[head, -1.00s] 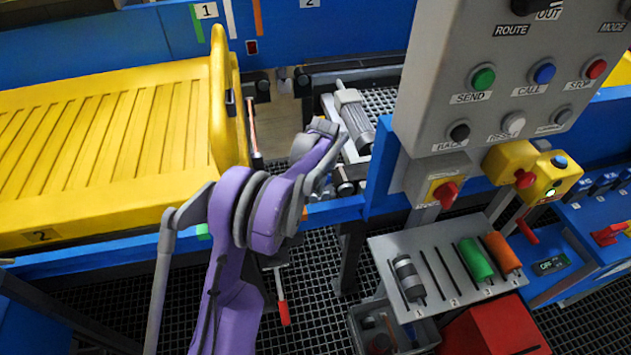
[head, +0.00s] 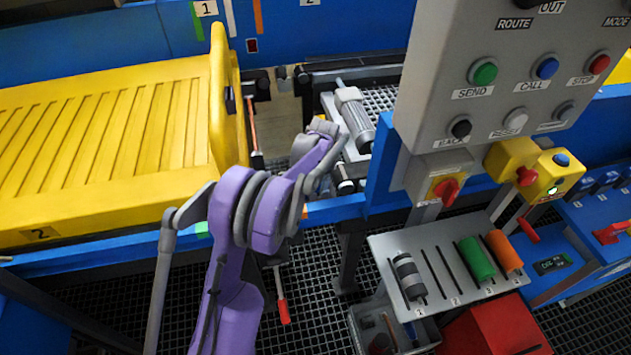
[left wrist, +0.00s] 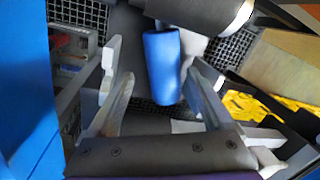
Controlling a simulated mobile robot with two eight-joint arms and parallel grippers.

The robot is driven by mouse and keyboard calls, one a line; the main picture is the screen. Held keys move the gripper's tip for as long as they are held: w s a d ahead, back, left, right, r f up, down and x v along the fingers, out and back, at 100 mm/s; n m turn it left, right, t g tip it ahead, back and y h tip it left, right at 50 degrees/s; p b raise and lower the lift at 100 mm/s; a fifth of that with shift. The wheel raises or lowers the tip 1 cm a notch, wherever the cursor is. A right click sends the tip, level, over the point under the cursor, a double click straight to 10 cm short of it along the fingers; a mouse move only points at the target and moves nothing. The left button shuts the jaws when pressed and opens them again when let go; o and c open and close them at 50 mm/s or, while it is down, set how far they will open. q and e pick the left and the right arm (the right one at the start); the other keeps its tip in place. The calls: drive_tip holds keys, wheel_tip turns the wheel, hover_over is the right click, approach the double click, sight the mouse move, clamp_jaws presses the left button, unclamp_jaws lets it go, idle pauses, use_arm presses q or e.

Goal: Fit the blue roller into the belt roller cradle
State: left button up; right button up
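The blue roller (left wrist: 162,66) shows in the left wrist view, close to a larger dark grey cylinder (left wrist: 200,12). My left gripper (left wrist: 155,72) has its two fingers spread on either side of the blue roller, with a gap at the left finger. Whether the right finger touches it is unclear. In the head view my purple left arm reaches to the conveyor gap, its wrist (head: 322,128) beside a grey bracket; its fingers and the blue roller are hidden there. I cannot make out the belt roller cradle clearly. My right gripper is not in view.
A roller rack (head: 437,245) holds a grey-black roller (head: 409,277), a green roller (head: 477,259) and an orange roller (head: 504,250); slot 2 is empty. A yellow tray (head: 105,150) lies left of the arm. The grey button panel (head: 500,120) stands to the right.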

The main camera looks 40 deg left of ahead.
use_arm(q)
drive_tip(key=shift+r, duration=0.25)
wheel_tip(320, 180, up, 12)
drive_tip(key=d+p, duration=0.2)
drive_tip(key=s+d+r+t, duration=0.1)
drive_tip(key=s+d+r, duration=0.3)
drive_tip(key=s+d, duration=0.3)
drive_tip(key=s+d+f+n+t+h, duration=0.1)
drive_tip(key=s+d+f, duration=0.2)
drive_tip(key=s+d, duration=0.5)
drive_tip(key=s+d+f+n+t, duration=0.2)
drive_tip(key=s+d, duration=0.5)
drive_tip(key=s, duration=0.6)
drive_tip(key=shift+d+f+t+h, duration=0.3)
drive_tip(key=shift+d+f+h, duration=0.05)
drive_tip(key=shift+f+h, duration=0.05)
